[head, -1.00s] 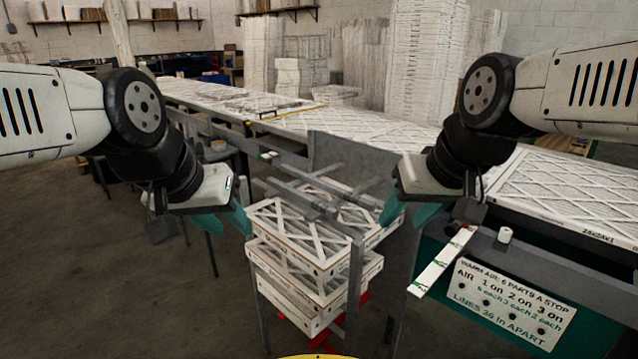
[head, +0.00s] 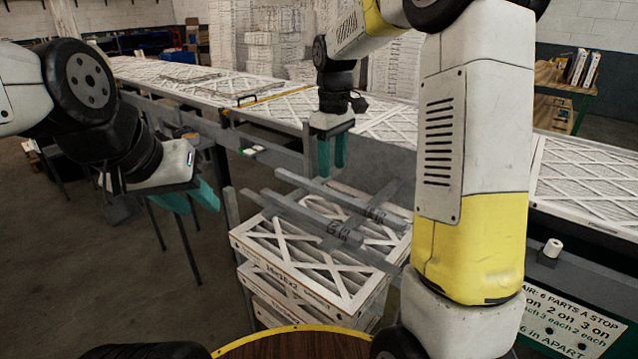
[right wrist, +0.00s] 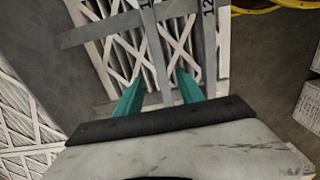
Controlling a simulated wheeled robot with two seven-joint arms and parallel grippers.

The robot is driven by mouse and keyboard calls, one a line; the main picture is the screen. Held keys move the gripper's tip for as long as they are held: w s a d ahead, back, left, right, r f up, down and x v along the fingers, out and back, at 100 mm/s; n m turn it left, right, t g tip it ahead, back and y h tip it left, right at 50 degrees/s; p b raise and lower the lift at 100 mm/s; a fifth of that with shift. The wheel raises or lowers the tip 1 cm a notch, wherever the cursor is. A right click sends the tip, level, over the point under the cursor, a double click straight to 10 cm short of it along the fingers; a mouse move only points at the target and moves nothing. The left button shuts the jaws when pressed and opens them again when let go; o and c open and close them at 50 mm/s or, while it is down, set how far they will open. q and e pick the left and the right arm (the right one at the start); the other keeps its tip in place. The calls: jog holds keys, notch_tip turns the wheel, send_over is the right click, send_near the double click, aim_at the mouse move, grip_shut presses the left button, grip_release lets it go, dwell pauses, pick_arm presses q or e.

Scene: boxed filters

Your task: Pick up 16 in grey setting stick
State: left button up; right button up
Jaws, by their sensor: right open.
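Two grey setting sticks lie side by side on a grey rack above a stack of filters in the head view. The nearer stick (head: 290,212) appears in the right wrist view (right wrist: 210,60) with the label 12. The farther stick (head: 318,190) appears in the right wrist view (right wrist: 155,50) with a label cut off after a 1; it seems to be the 16 in stick. My right gripper (head: 331,155) is open and empty, pointing down above the sticks' far ends. In the right wrist view its fingers (right wrist: 159,78) straddle the farther stick's line. My left gripper (head: 196,197) is empty, left of the rack, its fingers apart.
Boxed filters (head: 300,265) are stacked under the rack. A long conveyor (head: 390,125) carrying filters runs behind it. A lettered sign (head: 570,320) hangs at lower right. My right arm hides part of the rack's right side. Open floor lies left.

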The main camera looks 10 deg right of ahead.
aim_at(332, 192)
notch_tip(332, 192, down, 7)
jog(key=shift+s+d+f, duration=0.1)
jog(key=shift+f, duration=0.05)
jog(key=shift+c, duration=0.3)
grip_shut()
